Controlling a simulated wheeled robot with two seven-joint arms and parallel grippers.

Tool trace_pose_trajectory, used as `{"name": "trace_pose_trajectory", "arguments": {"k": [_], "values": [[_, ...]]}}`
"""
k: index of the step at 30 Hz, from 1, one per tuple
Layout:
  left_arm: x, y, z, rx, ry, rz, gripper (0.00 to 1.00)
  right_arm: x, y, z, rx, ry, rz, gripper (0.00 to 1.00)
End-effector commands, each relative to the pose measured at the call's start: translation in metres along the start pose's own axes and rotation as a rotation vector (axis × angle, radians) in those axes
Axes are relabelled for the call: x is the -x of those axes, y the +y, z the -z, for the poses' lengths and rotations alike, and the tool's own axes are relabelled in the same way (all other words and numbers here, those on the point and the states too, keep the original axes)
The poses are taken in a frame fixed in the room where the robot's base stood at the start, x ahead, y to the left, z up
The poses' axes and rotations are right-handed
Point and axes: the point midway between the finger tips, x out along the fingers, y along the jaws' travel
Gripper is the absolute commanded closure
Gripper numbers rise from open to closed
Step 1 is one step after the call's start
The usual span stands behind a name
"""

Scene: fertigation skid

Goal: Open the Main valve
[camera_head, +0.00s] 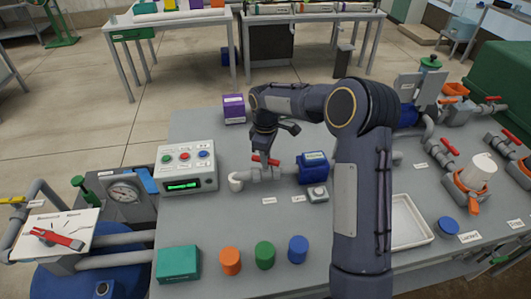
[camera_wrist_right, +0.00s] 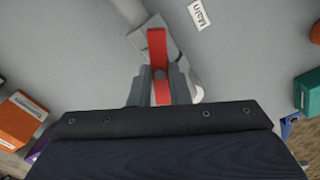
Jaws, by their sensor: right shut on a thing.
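The Main valve has a red lever (camera_head: 266,160) on a grey body (camera_head: 265,174), set in a short pipe between a white elbow (camera_head: 236,182) and a blue pump (camera_head: 313,167). In the wrist view the red lever (camera_wrist_right: 157,52) runs up and down the picture, with its near end between my fingers. My right gripper (camera_head: 271,147) reaches down over the valve from above. In the wrist view its fingers (camera_wrist_right: 160,88) are closed on the lever. The "Main" label (camera_wrist_right: 200,14) lies on the bench beside the valve. My left gripper is not in view.
A control box (camera_head: 187,167) with coloured buttons stands left of the valve. A purple box (camera_head: 234,108) is behind it. Teal, orange, green and blue containers (camera_head: 264,255) line the front edge. A white tray (camera_head: 408,222) and other red-levered valves (camera_head: 442,145) are on the right.

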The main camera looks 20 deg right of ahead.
Motion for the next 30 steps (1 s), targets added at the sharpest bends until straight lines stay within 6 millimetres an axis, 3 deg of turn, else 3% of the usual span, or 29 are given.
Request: {"name": "trace_pose_trajectory", "arguments": {"k": [15,30], "values": [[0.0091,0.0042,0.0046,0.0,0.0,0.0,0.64,0.0015,0.0003,0.0007,0.401,0.003,-0.002,1.0],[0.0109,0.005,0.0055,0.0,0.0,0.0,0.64,0.0011,0.0007,0.0005,0.52,0.001,-0.003,1.0]]}}
